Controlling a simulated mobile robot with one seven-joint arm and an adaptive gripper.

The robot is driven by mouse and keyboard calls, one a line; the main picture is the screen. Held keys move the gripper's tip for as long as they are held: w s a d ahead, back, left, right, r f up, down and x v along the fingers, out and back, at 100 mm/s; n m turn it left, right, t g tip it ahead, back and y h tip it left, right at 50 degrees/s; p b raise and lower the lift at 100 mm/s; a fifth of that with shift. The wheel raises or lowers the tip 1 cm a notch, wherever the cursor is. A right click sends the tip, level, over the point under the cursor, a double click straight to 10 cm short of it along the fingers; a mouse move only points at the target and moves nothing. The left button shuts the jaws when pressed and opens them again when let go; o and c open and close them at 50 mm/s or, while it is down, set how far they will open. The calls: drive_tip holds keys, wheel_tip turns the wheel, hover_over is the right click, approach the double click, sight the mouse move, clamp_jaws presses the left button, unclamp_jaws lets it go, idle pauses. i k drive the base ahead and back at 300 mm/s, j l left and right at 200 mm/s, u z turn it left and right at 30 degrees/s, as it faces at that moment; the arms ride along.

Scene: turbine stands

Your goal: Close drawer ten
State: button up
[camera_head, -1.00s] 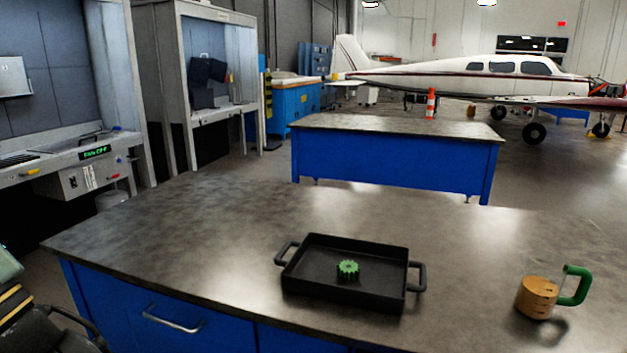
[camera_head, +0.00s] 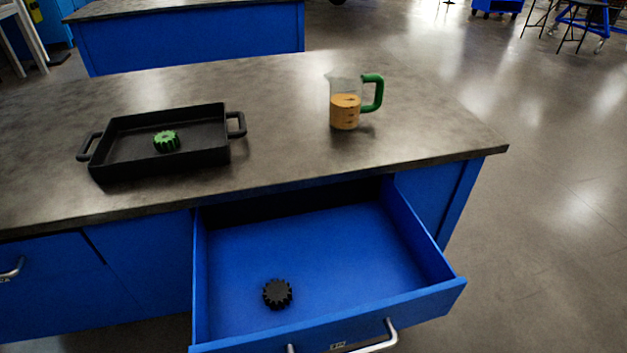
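A blue drawer (camera_head: 420,222) stands pulled out from the blue workbench, below the worktop's front edge. Its front panel carries a metal handle (camera_head: 372,345) and a small label (camera_head: 338,346), too small to read with certainty. A black gear (camera_head: 277,293) lies on the drawer floor, near the front left. The lower part of the drawer front is cut off by the picture's bottom edge. My gripper is not in view.
On the worktop (camera_head: 270,90) are a black tray (camera_head: 120,172) holding a green gear (camera_head: 166,140) and a measuring jug (camera_head: 345,105) with a green handle. A closed drawer's handle (camera_head: 12,268) shows at the left. Open floor (camera_head: 545,200) lies to the right. Another blue bench (camera_head: 190,38) stands behind.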

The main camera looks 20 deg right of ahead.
sight(359, 272)
drive_tip(key=k+l+z, duration=0.2)
drive_tip(key=l+z, duration=0.15)
drive_tip(key=k+l, duration=0.15)
drive_tip(key=l, duration=0.2)
drive_tip(key=k+l, duration=0.2)
drive_tip(key=l, duration=0.15)
drive_tip(key=k+l, duration=0.15)
drive_tip(key=l, duration=0.25)
drive_tip(key=k+l+u, duration=0.1)
drive_tip(key=l, duration=0.25)
drive_tip(key=k, duration=0.1)
